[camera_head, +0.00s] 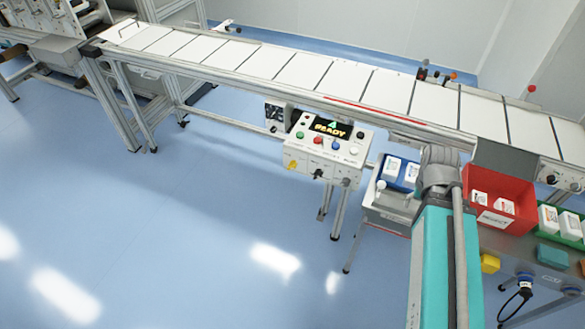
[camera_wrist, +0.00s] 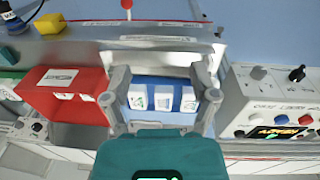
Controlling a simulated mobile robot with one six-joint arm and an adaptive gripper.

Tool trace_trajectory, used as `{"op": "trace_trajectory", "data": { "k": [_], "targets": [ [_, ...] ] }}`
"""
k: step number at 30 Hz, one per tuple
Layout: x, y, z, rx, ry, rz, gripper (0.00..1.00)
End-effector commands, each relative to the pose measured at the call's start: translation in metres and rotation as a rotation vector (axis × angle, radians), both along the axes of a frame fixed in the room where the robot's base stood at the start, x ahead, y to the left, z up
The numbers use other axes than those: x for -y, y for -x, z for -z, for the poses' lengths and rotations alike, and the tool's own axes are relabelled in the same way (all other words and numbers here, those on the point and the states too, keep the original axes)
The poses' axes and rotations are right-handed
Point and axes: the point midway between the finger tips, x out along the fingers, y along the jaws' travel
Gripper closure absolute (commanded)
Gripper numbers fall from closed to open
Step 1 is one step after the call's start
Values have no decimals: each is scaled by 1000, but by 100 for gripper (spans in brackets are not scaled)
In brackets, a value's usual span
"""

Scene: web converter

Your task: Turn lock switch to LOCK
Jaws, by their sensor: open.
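A white control box (camera_head: 325,148) with a lit READY display stands in front of the conveyor in the head view. Its front has coloured buttons, a yellow knob and dark rotary switches (camera_head: 318,174). The box (camera_wrist: 237,105) is at the right of the wrist view, with a black knob (camera_wrist: 297,73) and a grey knob (camera_wrist: 258,73). The labels are too small to tell which is the lock switch or its setting. My gripper (camera_wrist: 169,70) is open and empty, left of the box in the wrist view.
A blue bin (camera_wrist: 152,82) with white packs shows between my fingers. A red bin (camera_head: 515,190) and a green bin stand beside it. The conveyor (camera_head: 300,70) runs behind the box. Open blue floor (camera_head: 180,210) lies in front and left.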

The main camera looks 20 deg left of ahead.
Motion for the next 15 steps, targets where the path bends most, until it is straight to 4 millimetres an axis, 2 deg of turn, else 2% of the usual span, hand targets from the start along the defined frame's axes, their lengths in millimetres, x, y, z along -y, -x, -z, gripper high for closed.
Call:
{"op": "trace_trajectory", "data": {
  "k": [1,8,15],
  "targets": [
    [-5,-4,13,11,21,4,24],
    [-27,-23,49,108,160,54,24],
    [-61,-46,82,272,296,103,24]
  ]
}}
